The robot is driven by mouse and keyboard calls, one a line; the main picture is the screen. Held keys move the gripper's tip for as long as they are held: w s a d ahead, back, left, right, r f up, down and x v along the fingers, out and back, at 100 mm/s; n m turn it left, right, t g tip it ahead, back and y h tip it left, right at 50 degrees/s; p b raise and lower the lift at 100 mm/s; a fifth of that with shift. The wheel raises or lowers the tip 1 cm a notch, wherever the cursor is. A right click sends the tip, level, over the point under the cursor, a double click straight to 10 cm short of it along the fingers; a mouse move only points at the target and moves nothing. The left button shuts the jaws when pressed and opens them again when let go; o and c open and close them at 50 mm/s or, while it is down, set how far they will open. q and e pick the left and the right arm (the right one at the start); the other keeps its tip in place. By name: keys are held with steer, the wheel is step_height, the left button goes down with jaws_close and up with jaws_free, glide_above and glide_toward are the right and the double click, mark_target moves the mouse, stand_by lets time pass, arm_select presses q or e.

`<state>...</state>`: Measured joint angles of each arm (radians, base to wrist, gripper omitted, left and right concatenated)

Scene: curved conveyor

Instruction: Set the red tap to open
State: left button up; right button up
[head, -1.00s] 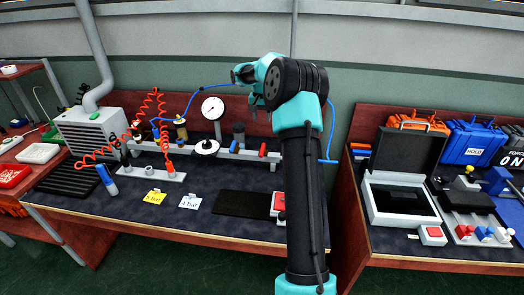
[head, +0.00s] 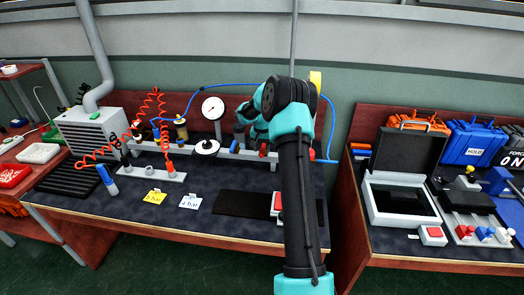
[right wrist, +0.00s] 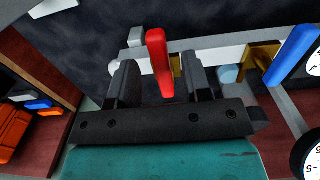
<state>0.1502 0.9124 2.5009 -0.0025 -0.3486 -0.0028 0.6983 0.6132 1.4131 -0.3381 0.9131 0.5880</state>
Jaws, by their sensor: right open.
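The red tap (right wrist: 160,62) has an upright red handle on a grey pipe in the right wrist view. It shows small at the right part of the bench pipe in the head view (head: 263,149). My right gripper (right wrist: 160,78) is open, with its dark fingers on either side of the red handle. I cannot tell whether either finger touches it. In the head view the right arm partly hides the wrist and the pipe's right end. A blue tap handle (right wrist: 292,55) stands apart to the right in the wrist view. My left gripper is not in view.
A pressure gauge (head: 213,107) and a blue hose (head: 200,87) stand behind the pipe. A red coiled hose (head: 158,115) is at the left. A dark mat (head: 237,204) and a red button box (head: 278,203) lie in front. An open case (head: 401,200) is on the right bench.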

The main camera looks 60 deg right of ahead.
steer(key=shift+f, duration=0.75)
steer(key=shift+c, duration=0.3)
jaws_close()
